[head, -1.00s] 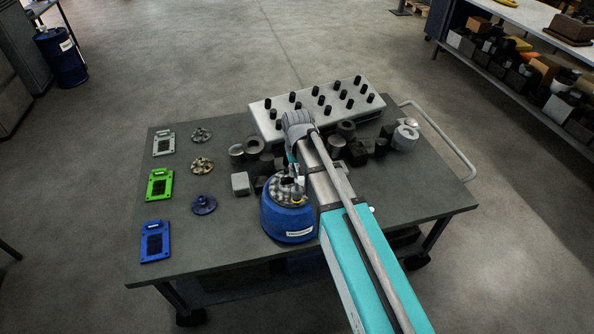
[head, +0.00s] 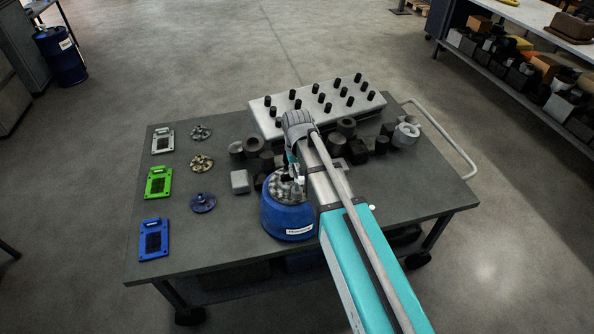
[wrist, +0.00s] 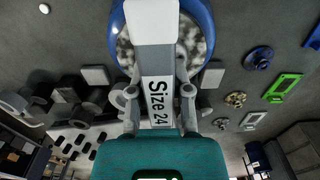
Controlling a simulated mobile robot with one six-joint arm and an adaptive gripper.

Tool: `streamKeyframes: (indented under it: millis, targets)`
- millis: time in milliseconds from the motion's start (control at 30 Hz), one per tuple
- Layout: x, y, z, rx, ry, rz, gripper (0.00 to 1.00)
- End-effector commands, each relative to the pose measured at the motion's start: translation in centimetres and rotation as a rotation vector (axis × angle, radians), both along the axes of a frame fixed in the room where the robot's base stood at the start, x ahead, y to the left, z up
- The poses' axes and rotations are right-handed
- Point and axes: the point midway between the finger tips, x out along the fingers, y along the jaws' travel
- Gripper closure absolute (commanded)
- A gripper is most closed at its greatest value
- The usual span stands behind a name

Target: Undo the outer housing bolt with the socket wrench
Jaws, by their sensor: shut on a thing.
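The blue round housing (head: 287,218) stands at the table's front edge, with a mottled grey top. In the wrist view its blue rim (wrist: 208,30) shows at the top of the picture. My gripper (wrist: 159,100) is shut on the socket wrench (wrist: 152,28), a pale bar marked "Size 24", whose far end lies over the housing. In the head view my gripper (head: 296,168) is above the housing, partly hidden by my arm. The outer housing bolt cannot be made out; the wrench covers part of the housing top. Contact between wrench and bolt cannot be told.
A white block with several black pegs (head: 318,106) stands at the back. Dark and grey cylinders and blocks (head: 239,181) crowd behind the housing. Silver, green (head: 159,183) and blue plates and round flanged parts (head: 203,202) lie at left, with bare table between.

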Motion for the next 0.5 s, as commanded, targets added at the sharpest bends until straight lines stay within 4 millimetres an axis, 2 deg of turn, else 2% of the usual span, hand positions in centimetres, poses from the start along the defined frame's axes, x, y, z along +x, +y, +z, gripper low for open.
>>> streamKeyframes:
  millis: [367, 500]
  targets:
    - [0.00, 0.00, 0.06, 0.000, 0.000, 0.254, 1.00]
    - [0.00, 0.00, 0.05, 0.000, 0.000, 0.237, 1.00]
